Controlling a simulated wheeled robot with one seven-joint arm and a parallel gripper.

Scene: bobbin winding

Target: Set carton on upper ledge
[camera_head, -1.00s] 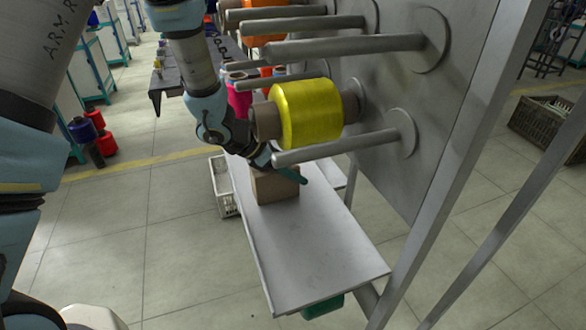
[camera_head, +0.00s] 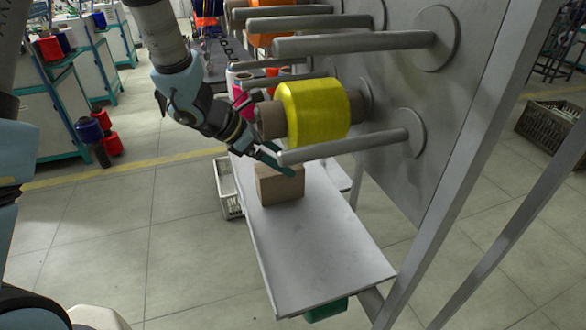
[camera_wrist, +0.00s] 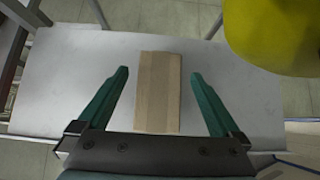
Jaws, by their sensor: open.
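A brown carton (camera_head: 281,186) stands on the grey upper ledge (camera_head: 318,257), towards its far end. In the wrist view the carton (camera_wrist: 159,92) shows between and beyond the two green fingers, with a gap on each side. The ledge also fills much of the wrist view (camera_wrist: 85,60). My gripper (camera_head: 279,165) is open, just above and behind the carton in the head view. It is empty. Part of its fingers is hidden behind a grey peg. In the wrist view the fingertips (camera_wrist: 159,74) point along the carton's sides.
A yellow spool (camera_head: 316,113) sits on a peg close above the ledge and shows at the upper right in the wrist view (camera_wrist: 275,35). A bare grey peg (camera_head: 340,147) juts over the ledge. A crate (camera_head: 229,190) is on the left. The near ledge is clear.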

